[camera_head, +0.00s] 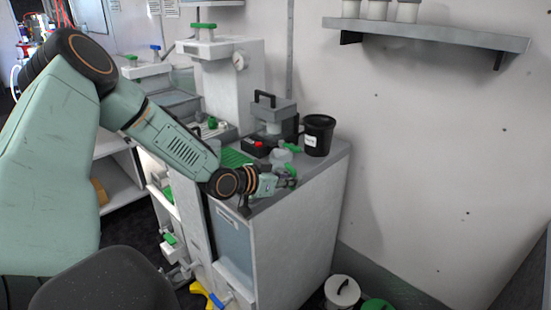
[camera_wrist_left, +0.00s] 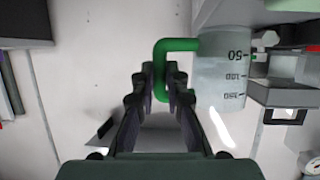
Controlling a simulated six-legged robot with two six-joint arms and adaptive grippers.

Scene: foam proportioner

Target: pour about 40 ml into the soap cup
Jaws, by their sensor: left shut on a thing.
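My left gripper (camera_head: 288,180) is at the front right of the white counter in the head view. In the left wrist view its fingers (camera_wrist_left: 165,80) are shut on the green handle (camera_wrist_left: 177,46) of a translucent graduated jug (camera_wrist_left: 222,72). The jug has black marks reading 50, 100 and 150. In the head view the jug (camera_head: 281,157) is small and partly hidden by the gripper. Its liquid level and exact tilt cannot be told. I cannot pick out the soap cup with certainty.
A black bucket (camera_head: 318,135) with a white label stands at the counter's back right. A grey device with a black handle (camera_head: 272,115) and a black box with a red button (camera_head: 257,147) stand beside it. Lidded pails (camera_head: 342,291) are on the floor.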

